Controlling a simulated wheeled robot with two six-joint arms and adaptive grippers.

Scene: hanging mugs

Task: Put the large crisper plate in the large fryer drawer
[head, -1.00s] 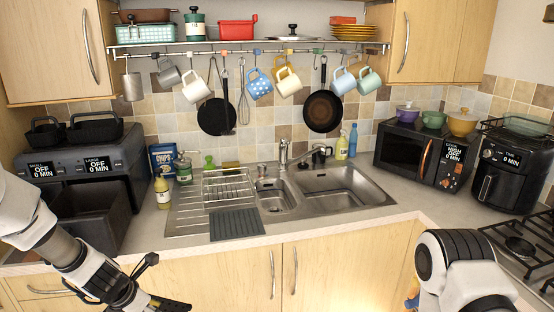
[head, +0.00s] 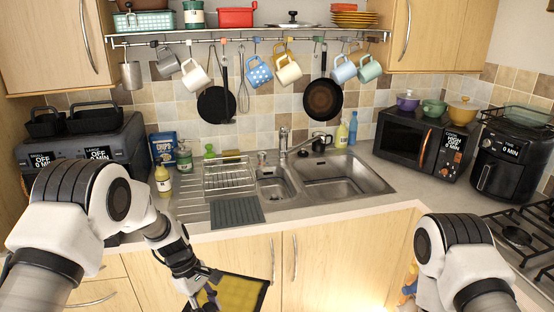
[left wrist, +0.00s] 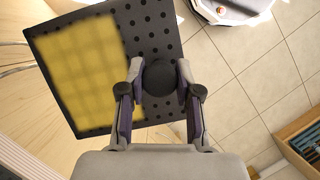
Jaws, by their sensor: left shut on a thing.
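The large crisper plate (head: 242,290) is a dark, square, perforated plate with a yellow patch over part of it. In the head view it is at the bottom, in front of the base cabinets and below the counter edge. In the left wrist view the plate (left wrist: 150,32) fills the upper left. My left gripper (left wrist: 158,77) is shut on the round dark knob on the plate; this gripper (head: 207,297) also shows in the head view.
The twin air fryer (head: 80,145) stands on the counter at left, with two dark baskets on top. A yellow bottle (head: 163,181), a drying rack (head: 228,177) and a dark mat (head: 237,212) lie to its right. The sink is in the middle.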

